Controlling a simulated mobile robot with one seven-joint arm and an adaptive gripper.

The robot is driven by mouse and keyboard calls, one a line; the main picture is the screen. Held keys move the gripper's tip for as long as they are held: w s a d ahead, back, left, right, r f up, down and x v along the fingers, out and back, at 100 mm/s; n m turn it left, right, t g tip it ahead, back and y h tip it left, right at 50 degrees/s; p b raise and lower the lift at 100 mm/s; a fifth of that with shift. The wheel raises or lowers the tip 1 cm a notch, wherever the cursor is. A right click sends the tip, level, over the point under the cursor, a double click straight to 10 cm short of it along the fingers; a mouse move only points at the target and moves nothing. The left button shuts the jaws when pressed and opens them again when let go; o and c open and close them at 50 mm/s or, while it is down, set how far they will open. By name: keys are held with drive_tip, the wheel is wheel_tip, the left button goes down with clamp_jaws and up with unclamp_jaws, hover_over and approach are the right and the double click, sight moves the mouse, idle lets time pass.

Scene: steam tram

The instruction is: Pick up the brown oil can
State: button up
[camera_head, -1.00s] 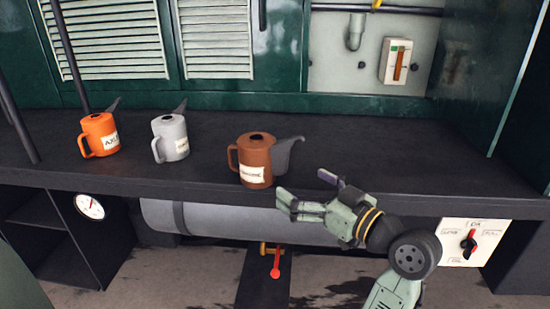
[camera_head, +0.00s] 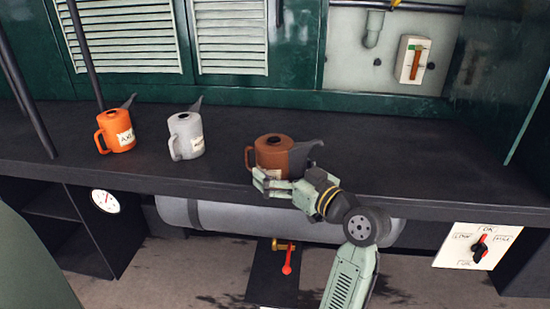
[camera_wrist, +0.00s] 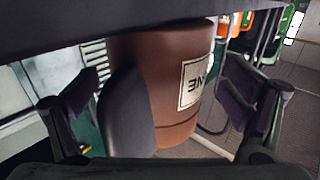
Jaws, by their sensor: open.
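The brown oil can (camera_head: 272,150) stands upright on the dark shelf (camera_head: 400,180), near its front edge. Its handle points left and its dark grey spout points right. My gripper (camera_head: 278,187) is at the front right of the can, and its fingers hide the can's lower part. In the wrist view the can (camera_wrist: 175,75) lies between the two open fingers of my gripper (camera_wrist: 160,110), with its pale label to the right and its spout in front. A gap shows between the can and each finger.
An orange oil can (camera_head: 118,132) and a grey oil can (camera_head: 185,137) stand to the left on the same shelf. A dark pole (camera_head: 85,55) rises at the left. The shelf's right part is clear.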

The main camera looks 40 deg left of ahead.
sight(275, 141)
drive_tip(key=shift+w+a, duration=0.2)
drive_tip(key=shift+a, duration=0.7)
drive_tip(key=shift+c, duration=0.2)
drive_tip(key=c, duration=1.6)
wheel_tip(275, 141, up, 10)
drive_tip(key=shift+r+b, duration=0.1)
drive_tip(key=shift+b, duration=0.55)
